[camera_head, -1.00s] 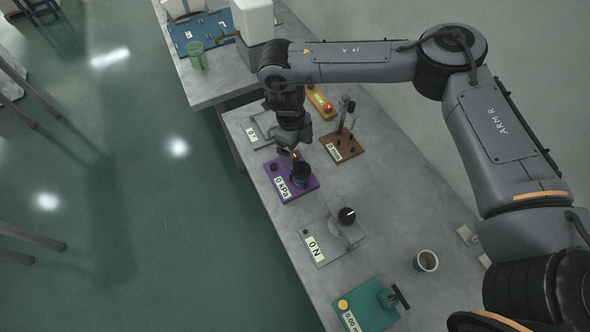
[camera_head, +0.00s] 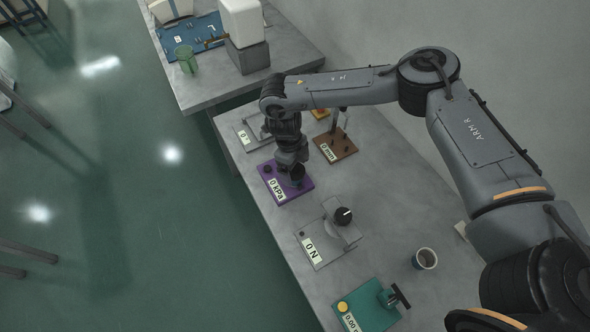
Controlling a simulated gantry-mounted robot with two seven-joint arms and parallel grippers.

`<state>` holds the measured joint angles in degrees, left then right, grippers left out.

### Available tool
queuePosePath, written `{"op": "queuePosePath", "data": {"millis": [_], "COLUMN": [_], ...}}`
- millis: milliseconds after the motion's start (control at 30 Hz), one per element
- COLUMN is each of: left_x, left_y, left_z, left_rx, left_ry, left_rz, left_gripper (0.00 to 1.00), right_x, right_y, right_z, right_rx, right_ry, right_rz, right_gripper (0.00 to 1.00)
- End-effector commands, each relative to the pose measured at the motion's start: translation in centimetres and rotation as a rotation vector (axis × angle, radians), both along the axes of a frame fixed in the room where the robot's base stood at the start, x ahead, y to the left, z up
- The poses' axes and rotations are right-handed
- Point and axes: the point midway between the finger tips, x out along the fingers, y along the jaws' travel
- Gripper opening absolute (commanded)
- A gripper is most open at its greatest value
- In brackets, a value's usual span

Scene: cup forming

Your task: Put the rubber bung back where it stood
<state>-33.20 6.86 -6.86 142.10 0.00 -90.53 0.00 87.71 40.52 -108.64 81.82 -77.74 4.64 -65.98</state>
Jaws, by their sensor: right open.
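A dark round piece (camera_head: 298,174), which looks like the rubber bung, stands on the purple pressure plate (camera_head: 276,188), whose display reads 0 kPa. It is small and partly hidden by my right gripper. My right gripper (camera_head: 292,166) points down right over this piece, with its jaws open. The fingers are dark and small, and I cannot tell whether they touch the piece. My left gripper is not in view.
A grey 0 N fixture (camera_head: 312,250) with a black knob, a teal gauge (camera_head: 368,312) and a cup (camera_head: 425,259) stand nearer. A brown gauge (camera_head: 338,147) and a grey one (camera_head: 245,137) stand behind. The bench right of the purple plate is clear.

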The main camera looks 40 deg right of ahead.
Motion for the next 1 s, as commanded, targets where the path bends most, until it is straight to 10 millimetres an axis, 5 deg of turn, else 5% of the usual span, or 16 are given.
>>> {"op": "queuePosePath", "data": {"millis": [133,533,1000], "left_x": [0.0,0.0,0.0], "left_y": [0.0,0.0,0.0], "left_z": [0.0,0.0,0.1], "left_rx": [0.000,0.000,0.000], "left_ry": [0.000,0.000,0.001], "left_rz": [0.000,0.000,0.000], "left_gripper": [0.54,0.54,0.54], "right_x": [0.0,0.0,0.1], "right_y": [0.0,0.0,0.0], "right_z": [0.0,0.0,1.1], "right_rx": [0.000,0.000,0.001], "right_ry": [0.000,-0.001,-0.002], "right_rz": [0.000,0.000,0.000], "right_gripper": [0.96,0.35,0.35]}}
